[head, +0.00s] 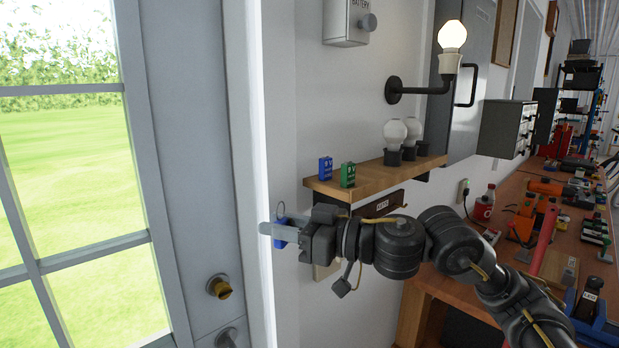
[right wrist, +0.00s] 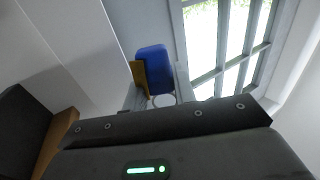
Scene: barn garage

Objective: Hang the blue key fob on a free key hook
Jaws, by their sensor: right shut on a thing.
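The blue key fob (head: 280,236) is between the fingers of my right gripper (head: 276,231), which is shut on it in front of the white wall by the door. A thin ring stands up above the fob. In the right wrist view the blue fob (right wrist: 154,68) shows beyond the gripper, with a brass-coloured piece beside it and a pale ring near its base. The key rack (head: 382,206), a dark board with a KEYS label, is under the wooden shelf, right of the gripper. My right arm hides part of it, and I cannot make out its hooks. My left gripper is not in view.
The wooden shelf (head: 395,172) juts out above my right arm. It carries a small blue block (head: 325,169), a green block (head: 347,175) and bulbs. A door (head: 190,130) with a brass knob (head: 219,286) is at left. A cluttered workbench (head: 520,215) is at right.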

